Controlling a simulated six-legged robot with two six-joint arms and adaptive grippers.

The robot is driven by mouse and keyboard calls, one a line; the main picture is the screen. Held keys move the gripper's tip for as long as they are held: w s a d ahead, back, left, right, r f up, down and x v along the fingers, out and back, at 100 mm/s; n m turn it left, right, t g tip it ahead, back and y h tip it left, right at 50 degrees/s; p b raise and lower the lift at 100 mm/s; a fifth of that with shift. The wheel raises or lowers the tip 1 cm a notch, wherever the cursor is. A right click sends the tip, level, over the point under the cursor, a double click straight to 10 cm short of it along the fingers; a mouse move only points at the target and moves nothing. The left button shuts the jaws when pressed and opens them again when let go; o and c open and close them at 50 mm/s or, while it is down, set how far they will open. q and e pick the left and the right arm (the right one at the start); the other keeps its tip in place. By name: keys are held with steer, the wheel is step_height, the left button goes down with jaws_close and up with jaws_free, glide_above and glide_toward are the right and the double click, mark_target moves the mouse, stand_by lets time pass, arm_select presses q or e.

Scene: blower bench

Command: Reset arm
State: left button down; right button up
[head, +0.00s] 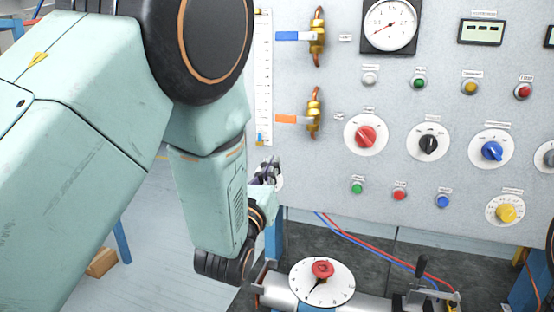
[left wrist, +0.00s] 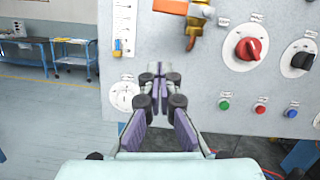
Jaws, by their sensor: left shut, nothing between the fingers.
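My left arm, pale green with black joints, fills the left of the head view. My left gripper (head: 268,172) is mostly hidden behind the forearm there, beside the panel's lower left edge. In the left wrist view my left gripper (left wrist: 160,78) is shut and empty, with its fingertips together in front of the panel's left edge. A white dial (left wrist: 124,95) shows just left of the fingers. My right gripper is in neither view.
The grey control panel (head: 395,95) carries a gauge (head: 389,24), coloured knobs, buttons and brass valves with blue (head: 294,36) and orange (head: 292,119) handles. A red knob on a white dial (head: 322,270) stands below. Blue benches (left wrist: 73,52) stand far left over open floor.

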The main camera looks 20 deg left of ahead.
arm_select(q)
steer(key=s+a+f+n+g, duration=0.1)
steer(key=s+f+n+g, duration=0.4)
steer(key=f, duration=0.5)
steer(key=s+a+f+n+g, duration=0.2)
steer(key=s+f+n, duration=0.4)
steer(key=f, duration=0.4)
steer(key=s+a+f+n+g, duration=0.1)
steer(key=s+f+n+g, duration=0.35)
steer(key=f+n, duration=0.35)
steer(key=s+f+n+g, duration=0.3)
steer(key=s+f+n, duration=0.2)
steer(key=s, duration=0.4)
steer(key=s+f+n+g, duration=0.35)
steer(key=s+n, duration=0.25)
steer(key=s, duration=0.3)
steer(key=s+f+n+g, duration=0.3)
steer(key=s+f+n, duration=0.25)
steer(key=s, duration=0.25)
step_height(320, 180, down, 14)
steer(key=b, duration=1.4)
steer(key=shift+w+m, duration=0.2)
steer(key=shift+m, duration=0.25)
steer(key=shift+s+a+r, duration=0.1)
steer(key=shift+r, duration=0.05)
